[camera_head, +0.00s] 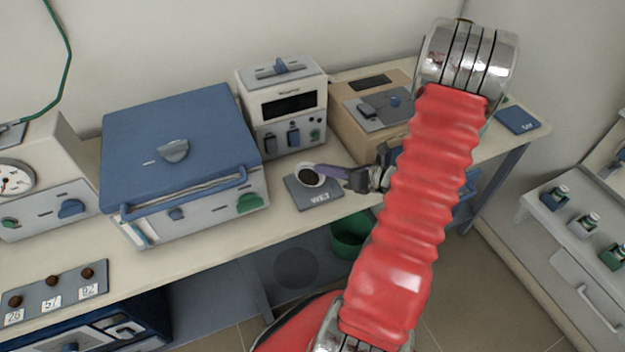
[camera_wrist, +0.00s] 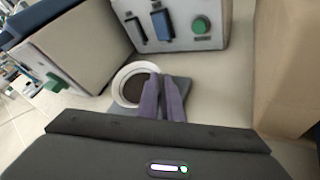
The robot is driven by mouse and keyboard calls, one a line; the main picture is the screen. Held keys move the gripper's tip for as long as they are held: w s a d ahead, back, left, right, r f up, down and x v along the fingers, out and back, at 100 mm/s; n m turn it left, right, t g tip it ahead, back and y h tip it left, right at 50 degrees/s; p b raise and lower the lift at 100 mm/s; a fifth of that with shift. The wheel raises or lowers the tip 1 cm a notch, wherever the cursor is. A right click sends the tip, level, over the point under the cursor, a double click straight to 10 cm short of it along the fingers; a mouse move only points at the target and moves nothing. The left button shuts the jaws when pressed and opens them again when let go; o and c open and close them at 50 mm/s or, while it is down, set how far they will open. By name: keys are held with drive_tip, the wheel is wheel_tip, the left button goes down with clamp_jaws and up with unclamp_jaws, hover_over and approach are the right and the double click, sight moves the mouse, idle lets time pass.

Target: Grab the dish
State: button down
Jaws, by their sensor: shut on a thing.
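The dish (camera_head: 310,176) is a small white round bowl with dark contents, at the grey pad marked WET (camera_head: 322,196) on the bench. In the wrist view the fingers (camera_wrist: 162,86) overlap the right side of the rim. The dish looks level. I cannot tell whether it rests on the pad or is slightly above it.
A blue-lidded furnace (camera_head: 180,140) stands left of the pad. A white control box (camera_head: 284,105) is behind it, and a tan box (camera_head: 350,130) stands behind my gripper. A tray with several small labelled brown samples (camera_head: 52,290) lies at the front left. A green bin (camera_head: 350,235) is below the bench.

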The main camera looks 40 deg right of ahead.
idle(0.3)
wheel_tip(320, 180, up, 10)
idle(0.7)
drive_tip(key=shift+a, duration=0.2)
idle(0.4)
